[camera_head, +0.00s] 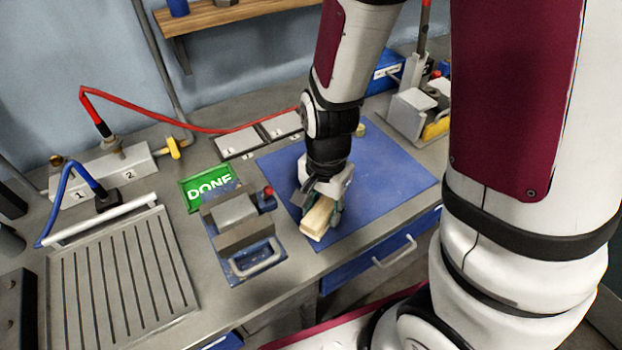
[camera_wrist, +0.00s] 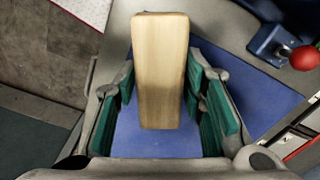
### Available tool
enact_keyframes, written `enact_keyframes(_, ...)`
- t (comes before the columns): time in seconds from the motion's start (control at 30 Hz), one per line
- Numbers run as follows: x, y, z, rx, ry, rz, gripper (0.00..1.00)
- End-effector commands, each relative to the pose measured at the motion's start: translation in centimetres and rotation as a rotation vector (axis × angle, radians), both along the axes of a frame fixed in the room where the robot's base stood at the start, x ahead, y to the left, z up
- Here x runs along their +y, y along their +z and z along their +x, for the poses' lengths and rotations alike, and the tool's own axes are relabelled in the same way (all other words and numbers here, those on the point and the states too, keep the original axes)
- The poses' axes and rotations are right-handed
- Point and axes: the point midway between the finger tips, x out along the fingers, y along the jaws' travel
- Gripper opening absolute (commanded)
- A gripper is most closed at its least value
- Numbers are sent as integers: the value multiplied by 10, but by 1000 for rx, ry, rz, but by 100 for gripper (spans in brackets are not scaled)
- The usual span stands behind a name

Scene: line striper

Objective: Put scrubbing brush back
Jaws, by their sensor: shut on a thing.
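The scrubbing brush shows as a pale wooden block (camera_head: 318,219) in the head view, over the blue mat (camera_head: 390,172). It also shows in the wrist view as a wooden block (camera_wrist: 160,70) between green finger pads. My gripper (camera_head: 324,205) is shut on the block, one finger on each side. The block's bristles are not visible in either view. I cannot tell whether the block touches the mat or is held a little above it.
A grey device with a red knob (camera_head: 268,191) stands just left of my gripper. A green DONE sign (camera_head: 209,187) lies behind it. A slotted grey tray (camera_head: 120,270) is at the left. A grey block machine (camera_head: 418,105) stands at the back right. The mat's right part is clear.

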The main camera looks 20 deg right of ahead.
Motion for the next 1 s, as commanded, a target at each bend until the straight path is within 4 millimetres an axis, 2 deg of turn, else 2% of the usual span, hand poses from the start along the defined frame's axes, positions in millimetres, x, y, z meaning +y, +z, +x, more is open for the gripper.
enact_keyframes(0.13,-1,-3,-2,-2,-33,0,7)
enact_keyframes(0.27,-4,-6,15,-4,-36,2,7)
enact_keyframes(0.47,-13,-8,51,0,-37,-1,7)
enact_keyframes(0.8,-28,-15,126,2,-35,0,7)
enact_keyframes(1.0,-32,-16,147,1,-33,1,7)
